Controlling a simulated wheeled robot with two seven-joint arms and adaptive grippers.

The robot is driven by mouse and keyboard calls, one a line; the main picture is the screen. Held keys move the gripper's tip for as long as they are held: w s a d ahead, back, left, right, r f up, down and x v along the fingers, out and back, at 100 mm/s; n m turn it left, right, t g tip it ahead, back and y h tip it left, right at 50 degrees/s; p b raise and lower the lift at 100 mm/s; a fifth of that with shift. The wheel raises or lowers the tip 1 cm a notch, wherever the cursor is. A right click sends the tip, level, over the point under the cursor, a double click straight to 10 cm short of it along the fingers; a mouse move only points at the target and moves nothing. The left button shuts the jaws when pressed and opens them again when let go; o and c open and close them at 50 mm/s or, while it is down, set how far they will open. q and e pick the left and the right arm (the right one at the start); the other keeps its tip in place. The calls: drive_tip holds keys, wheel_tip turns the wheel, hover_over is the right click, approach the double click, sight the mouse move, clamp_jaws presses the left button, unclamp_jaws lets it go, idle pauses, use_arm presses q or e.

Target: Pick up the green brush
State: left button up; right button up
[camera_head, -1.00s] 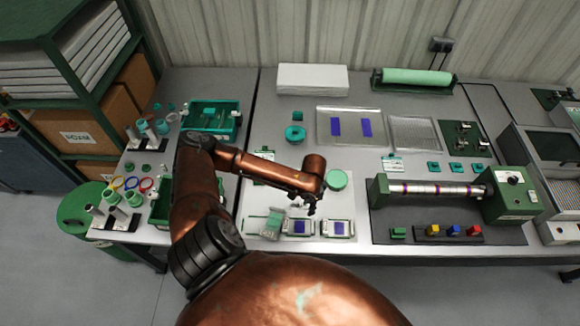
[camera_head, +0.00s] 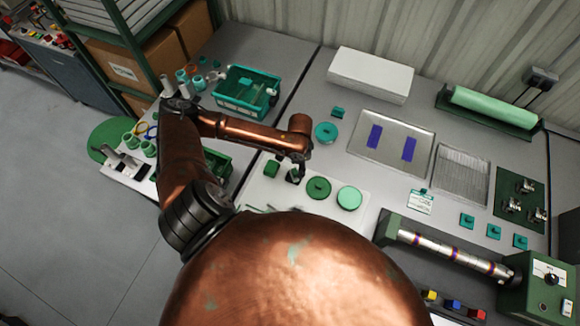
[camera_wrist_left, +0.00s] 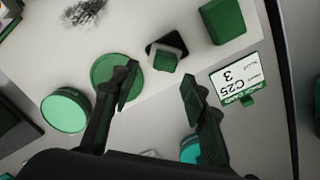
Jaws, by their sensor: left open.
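My left gripper (camera_head: 301,172) is over the white board on the bench. In the wrist view its two fingers (camera_wrist_left: 160,84) are spread, with nothing held between them. Just beyond the fingertips is a small green block on a black base (camera_wrist_left: 165,55), also in the head view (camera_head: 292,175). I cannot tell if this is the green brush; no thing is plainly a brush. Next to it are a plain green block (camera_wrist_left: 222,21) and a dark green disc (camera_wrist_left: 113,80), which one finger partly covers. My right gripper is not in view.
A light green disc (camera_head: 349,197) lies beside the dark one. A label card (camera_wrist_left: 240,82) and a teal ring (camera_head: 326,132) lie nearby. My arm hides the board's front.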

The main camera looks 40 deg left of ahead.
sight(295, 171)
use_arm(q)
drive_tip(key=shift+o, duration=0.8)
drive_tip(key=shift+f, duration=0.4)
drive_tip(key=shift+o, duration=0.7)
drive_tip(key=f, duration=0.3)
drive_tip(key=shift+s+a+f, duration=0.25)
drive_tip(key=shift+s+a, duration=0.05)
drive_tip(key=shift+a, duration=0.1)
wheel_tip(295, 171, down, 2)
drive_tip(key=shift+a+f, duration=0.1)
drive_tip(key=shift+f, duration=0.55)
drive_tip(key=c, duration=1.1)
drive_tip(key=shift+c, duration=1.3)
drive_tip(key=shift+r, duration=0.5)
wheel_tip(295, 171, up, 2)
drive_tip(key=shift+r, duration=0.2)
drive_tip(key=s+d+r, duration=0.2)
drive_tip(key=s+r, duration=0.7)
drive_tip(key=s, duration=0.5)
drive_tip(key=shift+r, duration=0.35)
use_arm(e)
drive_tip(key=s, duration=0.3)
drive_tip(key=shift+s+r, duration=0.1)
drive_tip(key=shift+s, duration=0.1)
